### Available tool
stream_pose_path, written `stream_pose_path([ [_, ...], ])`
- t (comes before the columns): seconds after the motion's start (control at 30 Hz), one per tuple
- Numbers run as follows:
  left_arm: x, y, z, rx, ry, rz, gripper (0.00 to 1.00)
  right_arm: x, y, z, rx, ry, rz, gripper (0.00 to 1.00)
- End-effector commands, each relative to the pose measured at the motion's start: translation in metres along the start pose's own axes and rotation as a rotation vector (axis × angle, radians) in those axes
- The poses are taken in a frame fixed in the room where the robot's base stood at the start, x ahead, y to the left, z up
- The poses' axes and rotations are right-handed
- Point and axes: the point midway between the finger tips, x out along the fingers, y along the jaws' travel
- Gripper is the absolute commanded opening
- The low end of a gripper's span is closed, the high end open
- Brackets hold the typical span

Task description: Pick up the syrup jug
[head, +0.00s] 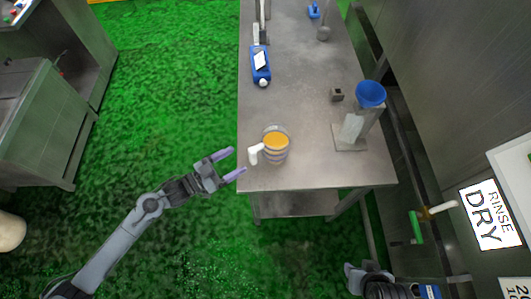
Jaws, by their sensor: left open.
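The syrup jug (275,152) stands upright near the front left corner of the metal table. It is a clear, round jug with an amber top surface, and its white handle (255,155) points left. My left gripper (231,163) is open and empty just left of the handle, its purple-grey fingers pointing towards it with a small gap.
A blue funnel (371,93) sits on a metal stand to the jug's right, with a small grey block (337,95) near it. A blue bottle (261,66) lies farther back on the metal table (300,105). A wall with a rinse-dry sign (489,214) bounds the right.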

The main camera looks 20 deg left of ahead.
Motion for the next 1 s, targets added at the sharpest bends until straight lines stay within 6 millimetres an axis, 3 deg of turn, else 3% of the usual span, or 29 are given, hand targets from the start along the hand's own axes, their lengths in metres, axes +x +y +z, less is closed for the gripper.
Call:
stream_pose_path([
  [0.3, 0.042, 0.0, -0.001, 0.001, 0.004, -0.001, 0.74, -0.001, 0.001, 0.0, -0.005, 0.002, 0.004, 0.43],
  [0.57, 0.057, 0.0, -0.001, 0.0, 0.003, 0.0, 0.74, -0.001, 0.002, -0.001, -0.008, 0.003, 0.006, 0.43],
  [1.0, 0.102, 0.001, 0.001, 0.0, 0.003, 0.0, 0.74, -0.003, 0.002, -0.002, -0.004, 0.004, 0.004, 0.43],
])
